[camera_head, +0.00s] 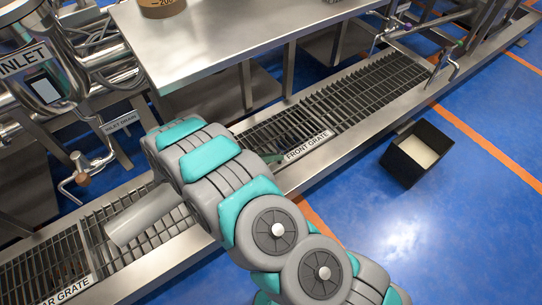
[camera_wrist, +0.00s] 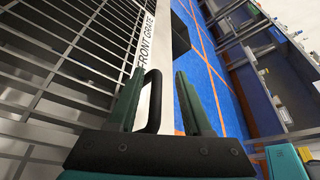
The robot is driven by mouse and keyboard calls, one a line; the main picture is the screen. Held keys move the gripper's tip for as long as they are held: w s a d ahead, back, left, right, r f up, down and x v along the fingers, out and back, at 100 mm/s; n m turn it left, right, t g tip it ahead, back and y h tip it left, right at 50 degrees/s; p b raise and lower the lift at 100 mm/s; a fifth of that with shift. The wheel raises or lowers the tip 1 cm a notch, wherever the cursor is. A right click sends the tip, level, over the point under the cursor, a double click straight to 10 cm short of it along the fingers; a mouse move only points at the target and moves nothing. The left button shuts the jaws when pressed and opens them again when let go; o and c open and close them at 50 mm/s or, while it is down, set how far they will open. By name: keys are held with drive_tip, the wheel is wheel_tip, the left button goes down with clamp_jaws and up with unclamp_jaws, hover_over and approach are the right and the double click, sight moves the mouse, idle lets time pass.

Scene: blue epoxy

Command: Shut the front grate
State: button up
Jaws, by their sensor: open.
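The front grate (camera_head: 352,102) is a dark slatted panel in the steel floor channel, with a white "FRONT GRATE" label (camera_head: 308,146) along its near edge. Its slats (camera_wrist: 75,50) and label (camera_wrist: 145,45) also show at left in the wrist view. A black bar handle (camera_wrist: 154,98) stands near the label, between my gripper's fingers. My gripper (camera_wrist: 160,75) is open, with one green finger on either side of the handle and visible gaps. In the head view my arm hides most of the gripper and handle. I cannot tell how far the grate stands open.
Another labelled grate (camera_head: 45,272) lies in the channel at lower left. A steel table (camera_head: 235,45) stands behind the channel. A black open box (camera_head: 417,152) sits on the blue floor at right. Pipes and valves (camera_head: 85,165) crowd the left. Floor in front is clear.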

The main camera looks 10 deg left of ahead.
drive_tip(key=shift+c, duration=0.2)
drive_tip(key=c, duration=0.7)
clamp_jaws()
drive_tip(key=shift+s+d, duration=0.1)
drive_tip(key=shift+d, duration=0.1)
idle(0.3)
